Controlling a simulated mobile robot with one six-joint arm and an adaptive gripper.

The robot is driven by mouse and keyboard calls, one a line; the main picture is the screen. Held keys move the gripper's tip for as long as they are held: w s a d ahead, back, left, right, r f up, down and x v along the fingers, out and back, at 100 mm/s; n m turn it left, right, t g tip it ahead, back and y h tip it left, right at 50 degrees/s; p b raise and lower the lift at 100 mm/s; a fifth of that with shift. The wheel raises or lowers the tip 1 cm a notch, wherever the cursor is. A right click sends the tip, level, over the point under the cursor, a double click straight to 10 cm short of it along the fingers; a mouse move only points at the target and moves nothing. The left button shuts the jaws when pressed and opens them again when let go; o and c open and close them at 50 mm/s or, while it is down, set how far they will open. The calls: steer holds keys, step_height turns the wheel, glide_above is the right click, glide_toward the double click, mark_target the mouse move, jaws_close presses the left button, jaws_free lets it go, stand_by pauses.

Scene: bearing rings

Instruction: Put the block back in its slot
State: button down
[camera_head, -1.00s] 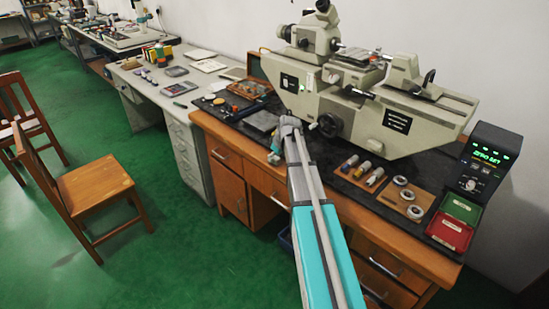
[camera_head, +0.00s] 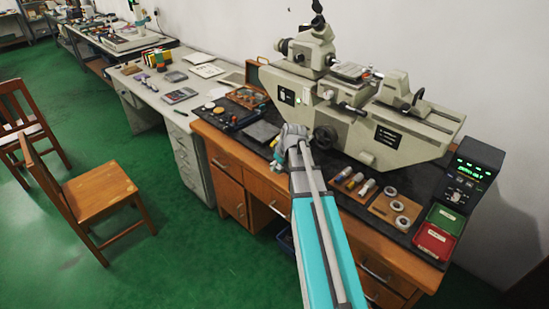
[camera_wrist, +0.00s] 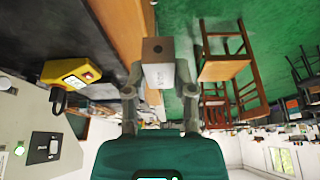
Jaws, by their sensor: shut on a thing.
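A pale block (camera_wrist: 158,75) with a small dark hole in its end face sits between the two fingers of my gripper (camera_wrist: 160,92) in the wrist view. The fingers are closed on its sides. In the head view my gripper (camera_head: 280,152) is over the front edge of the workbench (camera_head: 232,147), left of the measuring machine (camera_head: 385,133). The block is too small to make out there. A wooden case (camera_head: 249,98) with small items lies at the bench's left end; I cannot tell whether it contains the slot.
A wooden board (camera_head: 380,207) with rings and a rack (camera_head: 343,183) of small cylinders lie at the machine's front right. A green tray (camera_head: 446,219), a red tray (camera_head: 435,242) and a display box (camera_head: 474,172) stand further right. A chair (camera_head: 98,195) stands on the floor at left.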

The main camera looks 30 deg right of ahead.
mark_target(279, 169)
steer(key=shift+s+a+r+p, duration=0.25)
steer(key=shift+s+r, duration=0.1)
steer(key=shift+s, duration=0.35)
steer(key=shift+s+a+r+p, duration=0.1)
steer(key=shift+s+r+p, duration=0.15)
steer(key=shift+s, duration=0.5)
steer(key=shift+s+a+r+p, duration=0.2)
steer(key=shift+s+r, duration=0.2)
steer(key=shift+s, duration=0.3)
steer(key=shift+w, duration=0.1)
